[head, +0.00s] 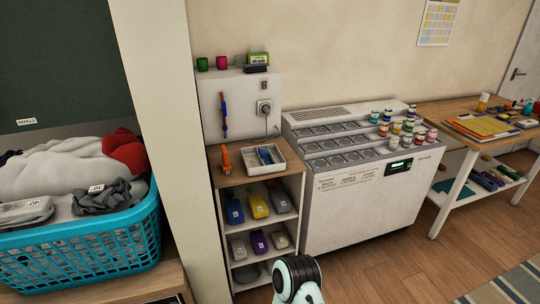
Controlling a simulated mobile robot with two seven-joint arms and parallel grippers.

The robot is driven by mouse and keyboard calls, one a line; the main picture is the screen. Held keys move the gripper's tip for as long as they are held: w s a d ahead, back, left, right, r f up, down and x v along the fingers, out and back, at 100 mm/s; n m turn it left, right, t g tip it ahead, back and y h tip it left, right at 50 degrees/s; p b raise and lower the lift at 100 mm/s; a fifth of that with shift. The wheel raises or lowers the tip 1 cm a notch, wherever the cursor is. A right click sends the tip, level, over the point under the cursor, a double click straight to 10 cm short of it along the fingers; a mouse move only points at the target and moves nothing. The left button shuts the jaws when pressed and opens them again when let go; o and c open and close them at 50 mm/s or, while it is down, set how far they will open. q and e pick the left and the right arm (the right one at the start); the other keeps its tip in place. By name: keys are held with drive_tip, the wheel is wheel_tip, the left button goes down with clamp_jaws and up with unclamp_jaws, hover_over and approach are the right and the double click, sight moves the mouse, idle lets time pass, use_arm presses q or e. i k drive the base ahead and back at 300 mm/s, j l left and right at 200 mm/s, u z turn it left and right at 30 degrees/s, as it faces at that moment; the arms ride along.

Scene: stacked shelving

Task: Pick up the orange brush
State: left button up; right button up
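An orange tool (226,159), likely the orange brush, stands roughly upright on the wooden top of the small shelf unit (231,177). It is just left of a white tray (250,171) and is small in the head view, so its bristles cannot be made out. A black and pale rounded part of my own arm shows at the bottom centre, well below and in front of the shelf. No fingertips of either gripper are in view.
The white tray holds blue items. A blue tool (224,116) hangs on the panel behind. A white dispenser cabinet (352,192) with jars stands right of the shelf. A pillar (163,90) and a teal laundry basket (85,245) are on the left.

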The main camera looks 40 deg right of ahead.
sight(225, 163)
drive_tip(key=i+l, duration=0.1)
drive_tip(key=l, duration=0.35)
drive_tip(key=i+l, duration=0.1)
drive_tip(key=l, duration=0.35)
drive_tip(key=i+l, duration=0.1)
drive_tip(key=l, duration=0.4)
drive_tip(key=i+l, duration=0.1)
drive_tip(key=l, duration=0.35)
drive_tip(key=i+l, duration=0.1)
drive_tip(key=l, duration=0.35)
drive_tip(key=i+l, duration=0.15)
drive_tip(key=l, duration=0.3)
drive_tip(key=i+l, duration=0.1)
drive_tip(key=l, duration=0.4)
